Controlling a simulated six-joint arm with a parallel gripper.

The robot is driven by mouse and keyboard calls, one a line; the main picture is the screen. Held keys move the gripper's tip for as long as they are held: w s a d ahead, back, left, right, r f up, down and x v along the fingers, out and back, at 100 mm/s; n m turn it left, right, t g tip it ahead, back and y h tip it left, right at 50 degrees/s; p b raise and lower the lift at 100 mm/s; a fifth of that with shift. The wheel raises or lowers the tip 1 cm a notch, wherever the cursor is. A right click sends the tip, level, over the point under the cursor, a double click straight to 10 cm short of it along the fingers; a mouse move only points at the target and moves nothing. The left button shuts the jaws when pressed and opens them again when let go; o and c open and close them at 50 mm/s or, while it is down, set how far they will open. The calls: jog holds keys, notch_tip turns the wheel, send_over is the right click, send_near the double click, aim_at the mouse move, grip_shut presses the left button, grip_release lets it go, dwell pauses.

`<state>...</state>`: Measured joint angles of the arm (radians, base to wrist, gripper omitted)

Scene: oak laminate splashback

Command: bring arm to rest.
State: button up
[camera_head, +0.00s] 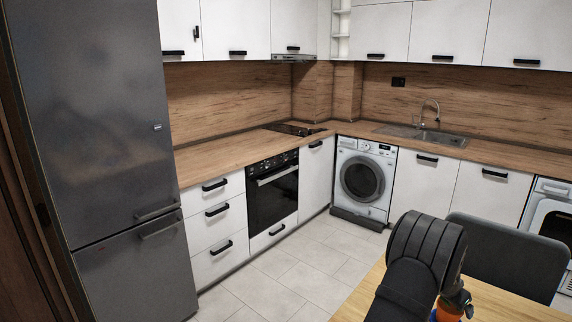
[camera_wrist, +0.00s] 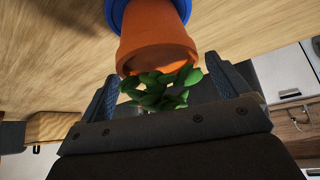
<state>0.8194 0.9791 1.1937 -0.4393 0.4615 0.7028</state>
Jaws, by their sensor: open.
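My gripper (camera_wrist: 164,70) is open in the wrist view, with one finger on each side of a potted plant's green leaves (camera_wrist: 160,90). The orange pot (camera_wrist: 155,38) is just beyond the fingertips, on a blue saucer (camera_wrist: 122,14) on the wooden table (camera_wrist: 60,55). The wrist picture appears inverted. I cannot tell whether the fingers touch the leaves. In the head view, my dark arm covers most of the gripper. Part of the orange pot (camera_head: 450,312) shows beside it, near the table (camera_head: 500,308).
A grey chair (camera_head: 510,255) stands close behind the table. The tiled floor (camera_head: 270,285) is clear. Beyond are a fridge (camera_head: 105,130), oven (camera_head: 272,190), washing machine (camera_head: 362,180) and sink (camera_head: 425,135). A wooden block-like thing (camera_wrist: 50,126) shows in the wrist view.

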jog(key=shift+r, duration=0.4)
jog(key=shift+f, duration=0.1)
